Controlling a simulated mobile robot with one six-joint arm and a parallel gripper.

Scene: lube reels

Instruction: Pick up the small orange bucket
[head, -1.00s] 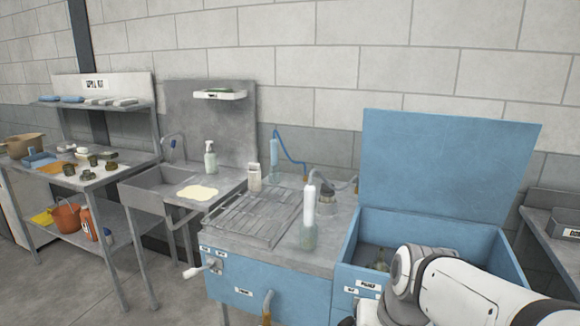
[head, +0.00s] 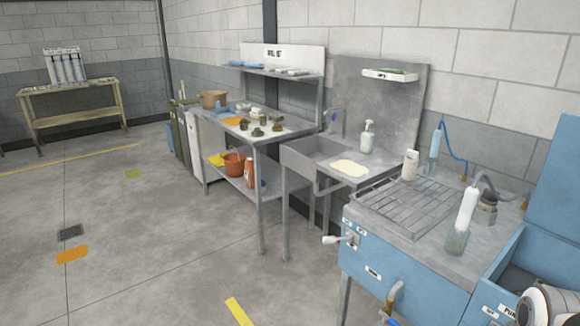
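A small orange bucket (head: 235,163) stands on the lower shelf (head: 262,183) of the metal spill-kit table, in the left middle of the head view. A yellow item (head: 216,159) lies to its left and an orange-red bottle (head: 249,172) stands close on its right. The upper tabletop is above it. A white rounded part of my arm shows at the bottom right corner, far from the bucket. My gripper's fingers are not in view.
A sink (head: 318,152) and a blue wash station (head: 400,275) with a protruding tap handle stand right of the table. Green and white bins (head: 185,140) stand at its left. The floor (head: 150,230) in front is open. A wooden bench (head: 75,100) stands at the far left.

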